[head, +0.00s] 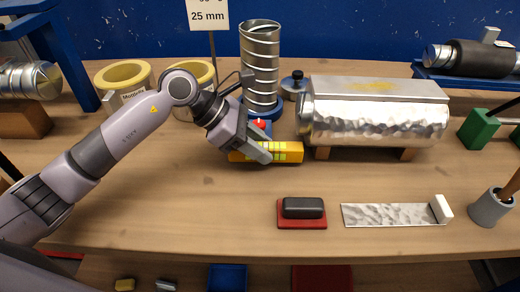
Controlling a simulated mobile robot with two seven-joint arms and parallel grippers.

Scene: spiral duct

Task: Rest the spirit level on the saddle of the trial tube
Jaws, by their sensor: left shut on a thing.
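The spirit level (292,152) is a yellow bar with pale green marks, lying roughly level across the picture. My left gripper (262,155) is shut on it near its middle, and the fingers hide part of it. I cannot tell whether the level touches the table. To its right, a large silver, dented tube (375,125) lies on wooden supports (408,155). A flat metal plate (400,88) with a faint yellowish mark tops it; this looks like the trial tube with its saddle. The plate carries nothing. My right gripper is not in view.
An upright spiral duct (260,60) stands behind my gripper, with a sign (208,14) beside it. In front are a black block on a red pad (288,222) and a metal strip (385,215). The table's front left is clear.

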